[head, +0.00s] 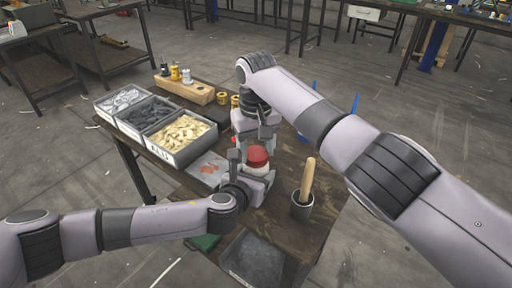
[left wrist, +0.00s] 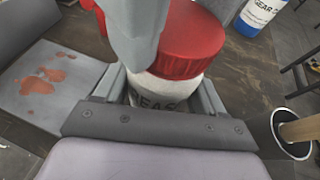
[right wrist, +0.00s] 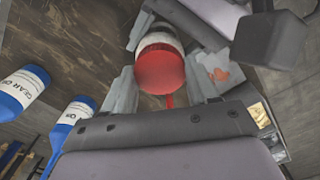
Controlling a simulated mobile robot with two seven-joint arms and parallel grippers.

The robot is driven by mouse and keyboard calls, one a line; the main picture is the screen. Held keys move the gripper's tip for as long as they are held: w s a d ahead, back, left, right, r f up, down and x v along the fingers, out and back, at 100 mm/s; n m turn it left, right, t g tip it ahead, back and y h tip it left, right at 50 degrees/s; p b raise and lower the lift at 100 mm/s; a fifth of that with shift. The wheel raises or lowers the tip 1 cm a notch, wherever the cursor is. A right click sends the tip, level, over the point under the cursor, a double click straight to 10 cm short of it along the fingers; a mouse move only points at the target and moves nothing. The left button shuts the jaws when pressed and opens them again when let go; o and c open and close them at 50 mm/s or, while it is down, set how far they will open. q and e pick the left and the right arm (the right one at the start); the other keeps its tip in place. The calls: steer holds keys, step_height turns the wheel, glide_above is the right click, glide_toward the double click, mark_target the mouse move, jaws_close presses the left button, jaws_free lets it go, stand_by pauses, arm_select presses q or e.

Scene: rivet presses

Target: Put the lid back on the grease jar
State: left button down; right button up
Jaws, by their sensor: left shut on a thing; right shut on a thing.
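The grease jar (left wrist: 160,90) is white with dark lettering and stands upright between the fingers of my left gripper (left wrist: 165,95), which is shut on it. The red lid (left wrist: 190,45) is at the jar's top; it also shows in the head view (head: 257,155) and the right wrist view (right wrist: 160,68). My right gripper (right wrist: 160,85) is shut on the lid, one finger on each side. In the head view my right gripper comes from above and my left gripper from the front. I cannot tell whether the lid is fully seated, as the fingers partly hide the rim.
A grey plate with red smears (head: 208,169) lies left of the jar. A cup with a wooden handle (head: 302,207) stands to its right. Several parts bins (head: 178,138) line the left side. Blue-and-white gear oil bottles (right wrist: 22,88) stand beyond the right gripper. A dark tray (head: 258,262) is near the front.

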steer(key=m, duration=0.4)
steer(key=shift+a+m, duration=0.1)
steer(key=shift+m, duration=0.2)
steer(key=o, duration=1.2)
steer(key=shift+o, duration=0.2)
steer(key=shift+r, duration=0.1)
step_height(320, 180, up, 12)
arm_select(q)
jaws_free()
steer(key=shift+p+v, duration=0.4)
steer(key=shift+v, duration=3.2)
arm_select(e)
steer(key=shift+r, duration=0.3)
